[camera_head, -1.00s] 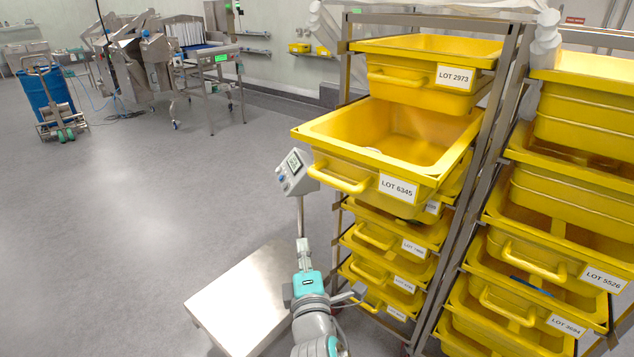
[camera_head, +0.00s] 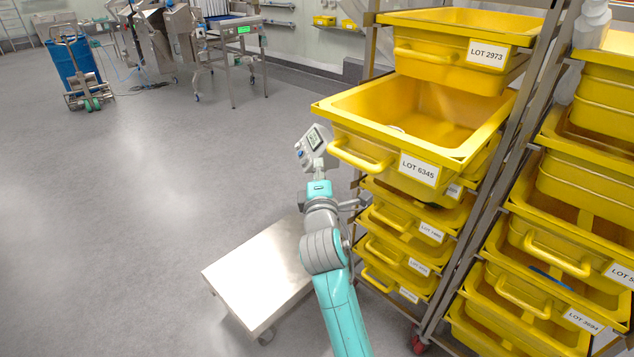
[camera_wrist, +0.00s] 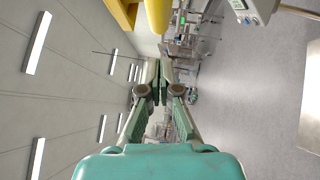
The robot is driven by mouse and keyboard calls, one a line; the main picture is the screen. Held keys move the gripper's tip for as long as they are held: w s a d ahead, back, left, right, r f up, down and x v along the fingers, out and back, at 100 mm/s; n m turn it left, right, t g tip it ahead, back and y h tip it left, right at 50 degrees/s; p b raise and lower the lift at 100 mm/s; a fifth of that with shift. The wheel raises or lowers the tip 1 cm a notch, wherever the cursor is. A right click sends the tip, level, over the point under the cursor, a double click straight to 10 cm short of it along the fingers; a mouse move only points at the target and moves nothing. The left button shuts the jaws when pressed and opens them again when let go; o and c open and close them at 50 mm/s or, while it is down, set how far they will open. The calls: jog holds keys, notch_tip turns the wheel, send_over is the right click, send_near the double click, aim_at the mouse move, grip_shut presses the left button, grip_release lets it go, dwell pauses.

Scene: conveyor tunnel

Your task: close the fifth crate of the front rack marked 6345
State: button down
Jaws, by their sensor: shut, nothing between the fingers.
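The yellow crate marked LOT 6345 (camera_head: 375,119) sticks well out of the front rack, below the crate marked LOT 2973. It is open at the top, and its handle (camera_head: 360,158) faces the front left. My gripper (camera_head: 318,168) is just left of that handle and a little below the crate's rim, apart from it as far as I can tell. In the wrist view its fingers (camera_wrist: 158,72) are together and empty. A yellow edge (camera_wrist: 122,12) and a rounded yellow bar (camera_wrist: 158,14), likely the crate and its handle, show at the top of that view.
A grey scale display (camera_head: 312,147) stands close behind my gripper, above a steel platform (camera_head: 240,280). Several yellow crates fill the rack below (camera_head: 395,250). A second crate rack (camera_head: 560,240) stands at the right. The floor at the left is clear.

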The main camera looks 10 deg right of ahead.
jog(key=shift+w+d+r, duration=0.15)
jog(key=shift+w+d, duration=0.25)
jog(key=shift+d, duration=0.2)
jog(key=shift+w+d+r, duration=0.1)
jog(key=shift+w+d, duration=0.3)
jog(key=shift+d, duration=0.2)
jog(key=shift+d, duration=0.1)
